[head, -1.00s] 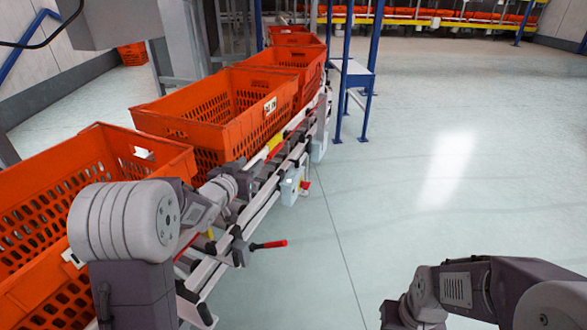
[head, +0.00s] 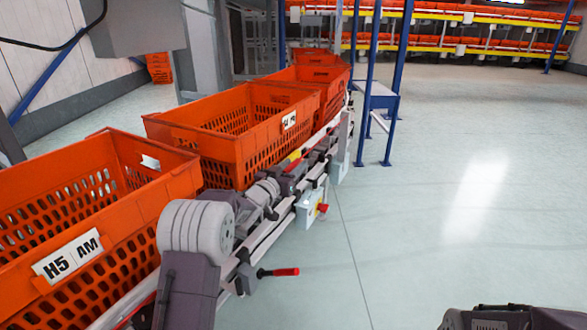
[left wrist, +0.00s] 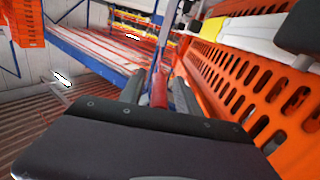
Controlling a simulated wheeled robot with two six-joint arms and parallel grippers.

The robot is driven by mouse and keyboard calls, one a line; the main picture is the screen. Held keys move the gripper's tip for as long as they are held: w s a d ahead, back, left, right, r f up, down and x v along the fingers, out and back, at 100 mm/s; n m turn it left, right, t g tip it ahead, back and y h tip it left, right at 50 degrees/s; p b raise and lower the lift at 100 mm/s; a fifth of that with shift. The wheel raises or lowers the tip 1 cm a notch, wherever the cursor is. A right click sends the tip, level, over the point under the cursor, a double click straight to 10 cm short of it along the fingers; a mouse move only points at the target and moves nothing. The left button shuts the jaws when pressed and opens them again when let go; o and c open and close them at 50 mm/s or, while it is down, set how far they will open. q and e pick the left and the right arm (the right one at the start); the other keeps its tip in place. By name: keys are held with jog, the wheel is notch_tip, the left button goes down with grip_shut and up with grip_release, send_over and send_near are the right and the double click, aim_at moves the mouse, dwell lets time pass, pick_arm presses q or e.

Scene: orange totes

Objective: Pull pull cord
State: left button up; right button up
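My left gripper (head: 322,152) reaches along the side of the conveyor, beside the orange totes. In the left wrist view its two fingers (left wrist: 158,92) stand apart. A narrow red piece (left wrist: 159,88) shows between them, perhaps part of the pull cord; contact with the fingers cannot be made out. In the head view the fingertips are small and hard to make out against the rail. No pull cord can be clearly picked out there. My right gripper is out of view; only part of my right arm shows at the bottom right.
Orange totes (head: 240,122) line the conveyor. A red-handled lever (head: 280,272) sticks out at its near side. A grey box with a red button (head: 322,208) hangs on the rail. Blue posts (head: 398,85) stand beyond. The floor to the right is clear.

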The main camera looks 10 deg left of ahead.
pick_arm(q)
jog(key=shift+w+d, duration=0.1)
jog(key=shift+w, duration=0.15)
grip_shut()
dwell(1.3)
